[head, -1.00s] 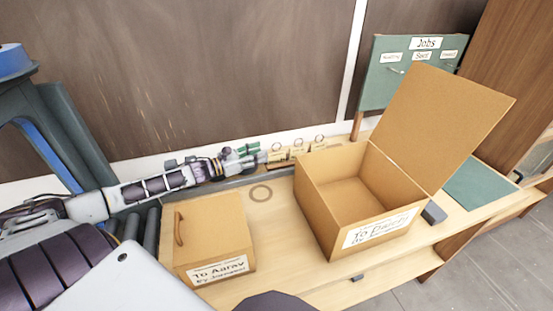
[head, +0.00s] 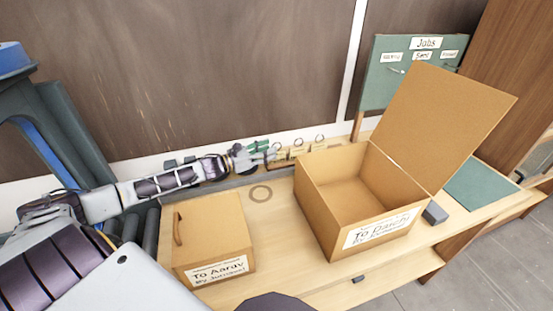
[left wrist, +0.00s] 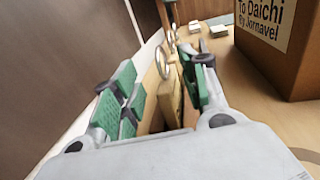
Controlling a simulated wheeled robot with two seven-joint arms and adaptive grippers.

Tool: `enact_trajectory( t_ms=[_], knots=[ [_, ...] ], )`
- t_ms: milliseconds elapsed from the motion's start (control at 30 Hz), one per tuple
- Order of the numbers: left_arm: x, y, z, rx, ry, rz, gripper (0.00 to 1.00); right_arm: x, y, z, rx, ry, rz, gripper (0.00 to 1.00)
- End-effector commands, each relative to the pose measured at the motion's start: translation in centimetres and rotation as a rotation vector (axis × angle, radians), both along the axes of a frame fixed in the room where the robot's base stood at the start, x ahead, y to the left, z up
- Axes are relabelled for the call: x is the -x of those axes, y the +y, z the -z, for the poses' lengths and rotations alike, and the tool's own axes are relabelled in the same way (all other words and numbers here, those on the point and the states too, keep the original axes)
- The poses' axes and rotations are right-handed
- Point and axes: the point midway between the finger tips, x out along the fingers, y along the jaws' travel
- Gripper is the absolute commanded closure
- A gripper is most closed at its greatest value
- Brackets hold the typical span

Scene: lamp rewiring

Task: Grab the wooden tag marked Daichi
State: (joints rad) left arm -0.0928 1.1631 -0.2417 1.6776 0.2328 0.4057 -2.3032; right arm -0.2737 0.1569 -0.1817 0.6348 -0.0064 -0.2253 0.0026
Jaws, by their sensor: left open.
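A row of small wooden tags with metal rings stands along the back of the table in the head view. The nearest tag (head: 281,154) is at the left end, with a middle tag (head: 298,148) and a right tag (head: 319,143) beyond it. Their writing is too small to read, so I cannot tell which says Daichi. My left gripper (head: 264,154) is open at the left end of the row. In the left wrist view its green-padded fingers (left wrist: 163,72) lie either side of a wooden tag (left wrist: 170,98), seen edge-on. My right gripper is not in view.
An open cardboard box (head: 345,190) labelled to Daichi stands right of centre. A closed box (head: 212,235) labelled to Aarav stands at front left. A green Jobs board (head: 380,85) stands behind. A ring mark (head: 261,193) lies on clear table between the boxes.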

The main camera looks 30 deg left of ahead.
Motion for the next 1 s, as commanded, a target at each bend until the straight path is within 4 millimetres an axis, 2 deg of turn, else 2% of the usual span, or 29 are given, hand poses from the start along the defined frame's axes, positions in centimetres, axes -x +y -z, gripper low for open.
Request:
enact_trajectory(
  t_ms=[600,900,933,1000],
  knots=[
    [-0.2,-0.1,0.0,0.000,-0.001,0.000,0.58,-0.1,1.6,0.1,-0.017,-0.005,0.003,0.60],
    [-0.2,-0.1,0.0,0.000,-0.001,0.000,0.97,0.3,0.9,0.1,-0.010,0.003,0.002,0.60],
    [-0.2,-0.1,0.0,0.000,-0.001,0.000,1.00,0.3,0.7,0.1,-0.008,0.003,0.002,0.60],
    [-0.2,-0.1,0.0,-0.001,0.000,0.000,1.00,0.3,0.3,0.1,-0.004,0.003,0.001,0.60]
  ],
)
